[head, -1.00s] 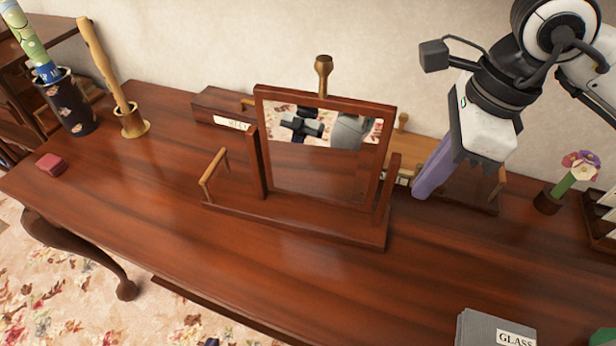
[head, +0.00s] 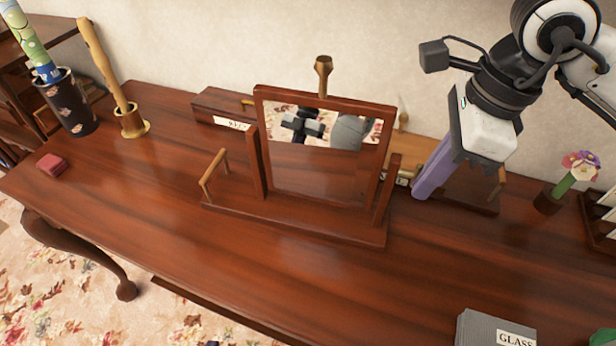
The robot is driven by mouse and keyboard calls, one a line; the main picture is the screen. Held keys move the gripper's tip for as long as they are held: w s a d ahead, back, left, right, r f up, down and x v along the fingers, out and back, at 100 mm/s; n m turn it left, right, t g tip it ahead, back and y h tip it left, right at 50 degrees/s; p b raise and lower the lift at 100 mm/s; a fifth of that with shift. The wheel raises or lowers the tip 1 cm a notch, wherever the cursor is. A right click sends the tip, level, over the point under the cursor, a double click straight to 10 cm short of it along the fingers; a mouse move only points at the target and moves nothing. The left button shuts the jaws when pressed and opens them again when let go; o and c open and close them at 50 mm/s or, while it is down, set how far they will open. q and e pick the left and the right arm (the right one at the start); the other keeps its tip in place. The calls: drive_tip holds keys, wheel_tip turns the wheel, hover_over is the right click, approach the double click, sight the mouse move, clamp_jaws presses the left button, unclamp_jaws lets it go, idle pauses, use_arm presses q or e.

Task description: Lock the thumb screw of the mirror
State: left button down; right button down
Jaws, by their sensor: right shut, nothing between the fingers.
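The mirror (head: 318,180) stands upright in its dark wooden stand (head: 290,220) in the middle of the desk. Its glass reflects the flowered rug and grey and dark shapes. The thumb screw cannot be made out clearly; the right post of the stand (head: 388,185) shows no distinct screw. My right gripper (head: 421,192) points down and to the left, its purple fingers shut with nothing between them. Its tips are just right of the right post, apart from it in the picture; the depth gap is hard to judge. My left gripper is not in view.
Behind the mirror are a wooden box (head: 222,105) and a turned wooden knob (head: 323,70). The front middle of the desk (head: 220,255) is clear.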

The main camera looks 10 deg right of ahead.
drive_tip(key=shift+w, duration=0.1)
idle(0.4)
drive_tip(key=shift+w+d+b, duration=0.1)
drive_tip(key=shift+w+d, duration=0.2)
drive_tip(key=shift+w, duration=0.3)
drive_tip(key=shift+w+d+b, duration=0.15)
drive_tip(key=shift+w+d, duration=0.15)
drive_tip(key=shift+w, duration=0.3)
drive_tip(key=shift+w+d+b, duration=0.1)
drive_tip(key=shift+w+d, duration=0.2)
drive_tip(key=shift+w, duration=0.3)
drive_tip(key=shift+r, duration=0.1)
drive_tip(key=r+p, duration=0.2)
drive_tip(key=shift+s+a+r, duration=0.15)
drive_tip(key=shift+s+r, duration=0.15)
drive_tip(key=shift+s, duration=0.1)
drive_tip(key=shift+w, duration=0.1)
drive_tip(key=shift+w+d, duration=0.25)
drive_tip(key=shift+w, duration=0.25)
drive_tip(key=shift+f, duration=0.1)
